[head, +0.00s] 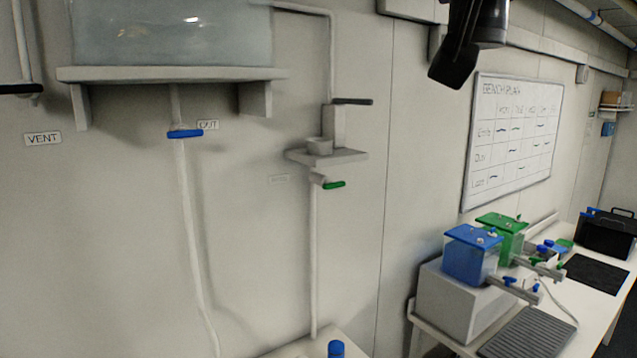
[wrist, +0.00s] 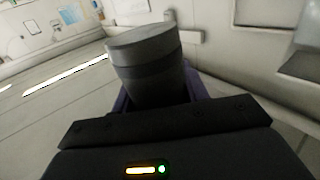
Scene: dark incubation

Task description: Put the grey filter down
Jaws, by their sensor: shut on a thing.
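The grey filter (wrist: 148,62) is a dark grey cylinder with a paler flat top. It stands up, slightly tilted, between the fingers of my gripper (wrist: 157,95) in the wrist view. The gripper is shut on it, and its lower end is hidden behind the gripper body. The filter is held up with the room's walls and floor behind it, and I see no surface touching it. In the head view a dark part of my arm shows at the top; the filter cannot be made out there.
A small wall ledge (head: 340,158) with a black lever (head: 352,101) and green valve (head: 334,185) is mid-view. A water tank (head: 170,35) sits on a shelf at left, above a blue valve (head: 186,133). At right, a bench holds blue (head: 470,258) and green (head: 503,232) boxes and a ribbed grey mat (head: 528,335).

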